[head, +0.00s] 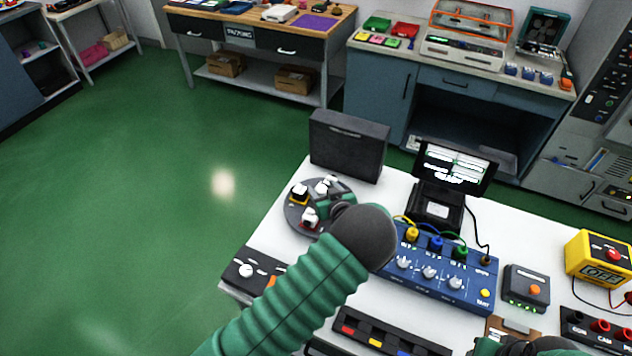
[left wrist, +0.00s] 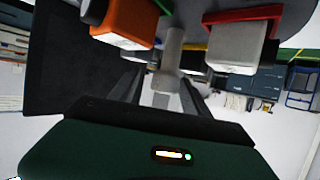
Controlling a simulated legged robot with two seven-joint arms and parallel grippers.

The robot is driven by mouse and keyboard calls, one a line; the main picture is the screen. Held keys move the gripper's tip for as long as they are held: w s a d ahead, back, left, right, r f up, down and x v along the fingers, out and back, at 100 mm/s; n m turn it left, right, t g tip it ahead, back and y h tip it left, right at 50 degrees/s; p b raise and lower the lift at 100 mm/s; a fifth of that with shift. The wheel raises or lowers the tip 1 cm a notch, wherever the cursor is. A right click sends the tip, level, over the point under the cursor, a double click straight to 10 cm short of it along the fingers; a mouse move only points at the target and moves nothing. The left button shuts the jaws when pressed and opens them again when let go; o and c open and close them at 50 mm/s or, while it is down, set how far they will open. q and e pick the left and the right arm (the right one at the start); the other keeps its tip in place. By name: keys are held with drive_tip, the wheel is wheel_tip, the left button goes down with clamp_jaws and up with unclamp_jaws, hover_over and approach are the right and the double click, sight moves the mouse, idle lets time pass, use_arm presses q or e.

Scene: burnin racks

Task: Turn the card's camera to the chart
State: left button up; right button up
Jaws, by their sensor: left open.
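A round grey turntable (head: 292,214) stands on the white bench's left end and carries several small white blocks on coloured bases. I cannot tell which part is the card's camera. My left gripper (head: 328,199) is low over the turntable's right side, its fingers mostly hidden by my wrist. In the left wrist view its two dark fingers (left wrist: 163,95) are apart, with a grey post (left wrist: 172,55) between them. An orange-and-white block (left wrist: 125,22) and a white block with a red edge (left wrist: 238,45) flank the post. Part of my right arm shows at the bottom edge; its fingers are hidden.
A dark upright panel (head: 348,146) stands behind the turntable, its face unseen. A lit screen (head: 455,167), a blue box with cables and knobs (head: 430,268) and a yellow meter (head: 598,256) lie to the right. Green floor (head: 150,200) is clear at left.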

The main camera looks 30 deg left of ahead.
use_arm(q)
drive_tip(key=shift+a, duration=0.2)
drive_tip(key=shift+s+a+r, duration=0.1)
drive_tip(key=shift+s+r, duration=0.05)
drive_tip(key=shift+s, duration=0.05)
drive_tip(key=shift+c, duration=0.2)
clamp_jaws()
drive_tip(key=shift+d, duration=0.2)
idle(0.7)
